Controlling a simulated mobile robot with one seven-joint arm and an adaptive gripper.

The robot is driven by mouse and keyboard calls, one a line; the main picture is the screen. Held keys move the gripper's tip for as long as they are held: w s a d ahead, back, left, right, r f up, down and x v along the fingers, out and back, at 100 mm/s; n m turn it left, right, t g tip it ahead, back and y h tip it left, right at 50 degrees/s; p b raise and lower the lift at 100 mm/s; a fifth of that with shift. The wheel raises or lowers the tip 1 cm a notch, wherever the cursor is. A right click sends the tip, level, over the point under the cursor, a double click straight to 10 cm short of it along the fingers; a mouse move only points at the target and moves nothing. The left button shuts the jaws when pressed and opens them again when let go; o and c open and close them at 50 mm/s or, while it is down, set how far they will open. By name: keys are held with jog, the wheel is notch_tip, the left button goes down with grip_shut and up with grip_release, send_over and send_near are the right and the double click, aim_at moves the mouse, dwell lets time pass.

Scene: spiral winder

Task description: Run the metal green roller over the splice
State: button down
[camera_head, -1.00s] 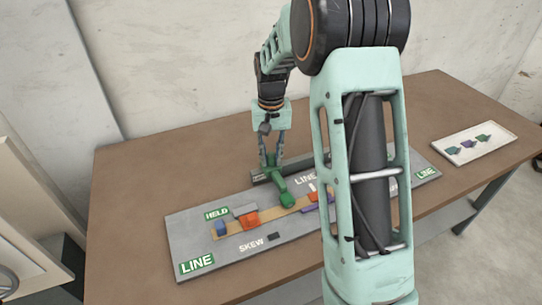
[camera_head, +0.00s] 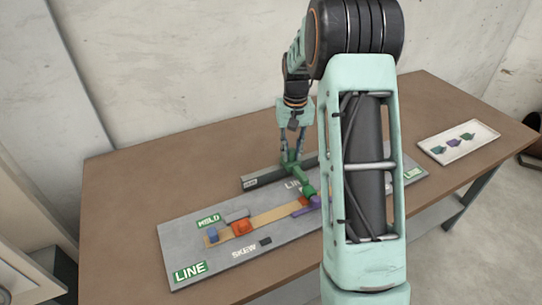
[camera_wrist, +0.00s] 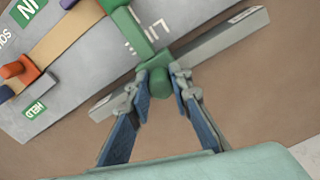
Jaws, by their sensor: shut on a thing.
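My gripper (camera_head: 291,156) is shut on the handle of the green roller (camera_head: 304,184), above the grey board (camera_head: 190,245). The roller shows in the wrist view (camera_wrist: 130,25) too, its handle end between the two fingers (camera_wrist: 162,82). In the head view the roller head is at the right part of the tan strip (camera_head: 270,216), beside a purple piece (camera_head: 300,211). I cannot tell whether it touches the strip. My arm hides the strip's right end and the board behind it, so the splice itself is not clearly visible.
An orange block (camera_head: 240,228) and a blue block (camera_head: 212,235) sit at the strip's left end. A dark grey bar (camera_head: 262,179) lies along the board's back edge. A white tray (camera_head: 434,158) with several small coloured pieces lies at the right. The table's left side is clear.

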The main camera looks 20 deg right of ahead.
jog(key=w+d+p, duration=0.1)
jog(key=w+d, duration=0.1)
jog(key=d, duration=0.8)
jog(key=shift+p, duration=0.3)
jog(key=shift+w+r, duration=0.1)
jog(key=c, duration=1.7)
grip_release()
jog(key=shift+d, duration=0.15)
jog(key=shift+c, duration=0.2)
notch_tip(320, 180, up, 12)
